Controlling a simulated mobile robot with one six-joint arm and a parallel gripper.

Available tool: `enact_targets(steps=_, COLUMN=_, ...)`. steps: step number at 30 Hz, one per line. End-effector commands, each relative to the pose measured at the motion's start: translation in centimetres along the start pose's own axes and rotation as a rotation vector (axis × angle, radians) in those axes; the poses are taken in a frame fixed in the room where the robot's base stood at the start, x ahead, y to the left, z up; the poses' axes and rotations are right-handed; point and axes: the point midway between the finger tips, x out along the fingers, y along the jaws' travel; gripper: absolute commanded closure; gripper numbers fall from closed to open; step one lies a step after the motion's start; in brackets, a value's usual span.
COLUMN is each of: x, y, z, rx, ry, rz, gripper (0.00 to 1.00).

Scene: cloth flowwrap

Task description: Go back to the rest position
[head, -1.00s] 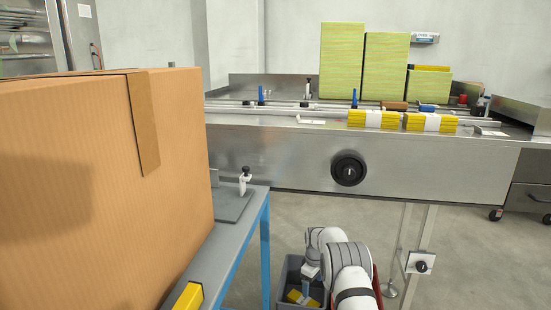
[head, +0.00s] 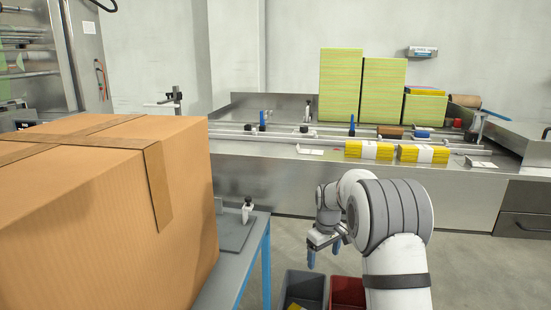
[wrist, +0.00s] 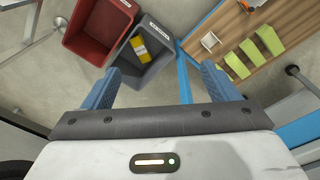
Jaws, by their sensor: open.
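My gripper (head: 324,256) hangs from my white arm above the bins in the head view, in front of the steel machine. In the wrist view its blue fingers (wrist: 161,88) are spread apart with nothing between them. Below it stand a grey bin (head: 306,287) and a red bin (head: 347,291) side by side on the floor. The wrist view shows a yellow pack with a white band (wrist: 140,48) lying in the grey bin (wrist: 158,68). The red bin (wrist: 98,32) looks empty there.
A large cardboard box (head: 100,220) stands on the blue-legged table (head: 240,262) at the left. The steel machine (head: 270,185) spans the back and carries yellow packs (head: 368,150) and green stacks (head: 341,85). Floor is clear at the right (head: 475,265).

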Motion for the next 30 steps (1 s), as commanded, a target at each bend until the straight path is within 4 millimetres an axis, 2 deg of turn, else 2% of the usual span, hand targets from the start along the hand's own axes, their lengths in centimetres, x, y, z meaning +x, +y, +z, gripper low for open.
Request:
enact_targets(steps=1, x=-4.3, y=-0.7, z=1.2, rx=0.028, ry=0.010, rz=0.006, gripper=0.19)
enact_targets(steps=3, x=-8.0, y=-1.8, z=2.9, rx=0.071, ry=0.019, rz=0.012, gripper=0.19)
enact_targets(steps=9, x=-17.5, y=-5.4, z=8.6, rx=0.194, ry=0.046, rz=0.025, gripper=0.19)
enact_targets(steps=15, x=-25.0, y=-9.4, z=14.9, rx=0.316, ry=0.075, rz=0.035, gripper=0.19)
enact_targets(steps=18, x=-28.0, y=-11.6, z=18.3, rx=0.377, ry=0.089, rz=0.039, gripper=0.19)
enact_targets(steps=22, x=-31.0, y=-14.3, z=22.5, rx=0.455, ry=0.109, rz=0.043, gripper=0.19)
enact_targets(steps=27, x=-32.9, y=-17.2, z=26.8, rx=0.536, ry=0.128, rz=0.044, gripper=0.19)
enact_targets(steps=30, x=-33.2, y=-18.3, z=28.2, rx=0.564, ry=0.134, rz=0.044, gripper=0.19)
